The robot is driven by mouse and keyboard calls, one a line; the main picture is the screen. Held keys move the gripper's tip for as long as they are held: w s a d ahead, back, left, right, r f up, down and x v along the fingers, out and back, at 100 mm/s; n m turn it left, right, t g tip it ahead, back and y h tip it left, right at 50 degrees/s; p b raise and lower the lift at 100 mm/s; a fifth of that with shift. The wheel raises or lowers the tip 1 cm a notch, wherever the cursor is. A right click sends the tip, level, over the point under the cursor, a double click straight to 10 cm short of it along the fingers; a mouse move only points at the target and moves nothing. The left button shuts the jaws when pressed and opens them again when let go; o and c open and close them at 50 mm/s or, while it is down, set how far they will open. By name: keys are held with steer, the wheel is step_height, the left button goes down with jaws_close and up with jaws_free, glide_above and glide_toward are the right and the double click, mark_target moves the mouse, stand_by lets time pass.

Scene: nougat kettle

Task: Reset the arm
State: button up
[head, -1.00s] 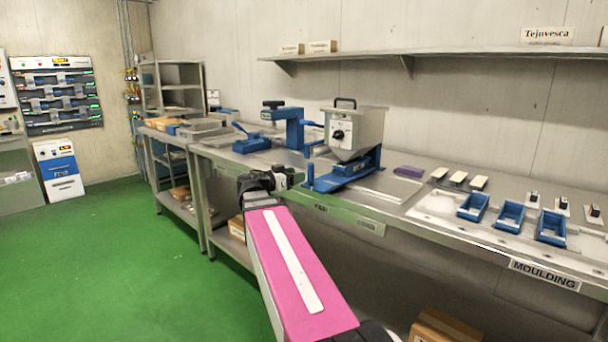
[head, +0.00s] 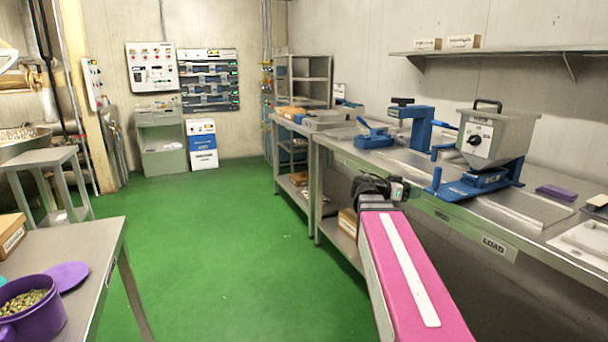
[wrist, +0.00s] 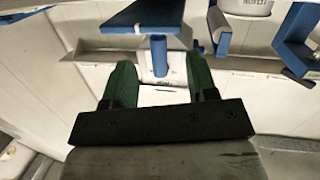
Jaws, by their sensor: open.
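My arm, with a pink link, reaches forward along the front of the steel bench in the head view. My gripper (head: 398,190) is at its far end, near the bench's front edge, and small in this view. In the wrist view my gripper (wrist: 160,88) shows two green fingers spread apart with nothing between them. Beyond the fingers are blue fixtures and pale surfaces.
A hopper machine (head: 495,140) on a blue base and a blue press (head: 412,125) stand on the bench (head: 560,210). At left, a table (head: 100,235) holds a purple pot (head: 50,318). Green floor (head: 220,230) lies clear between them.

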steer(key=s+a+f+n+g+y, duration=0.1)
steer(key=s+a+f+n+y, duration=0.2)
steer(key=f, duration=0.8)
steer(key=s+a+f+n+g+y, duration=0.1)
steer(key=s+a+f+n+y, duration=0.2)
steer(key=a+f+n+y, duration=0.3)
steer(key=s+a+f+n+y, duration=0.4)
steer(key=a+f+y, duration=0.3)
steer(key=a+f, duration=0.5)
step_height(320, 180, down, 6)
steer(key=shift+a+r+n+g, duration=0.1)
steer(key=shift+a+n+g, duration=0.25)
steer(key=shift+n, duration=0.45)
steer(key=shift+d, duration=0.1)
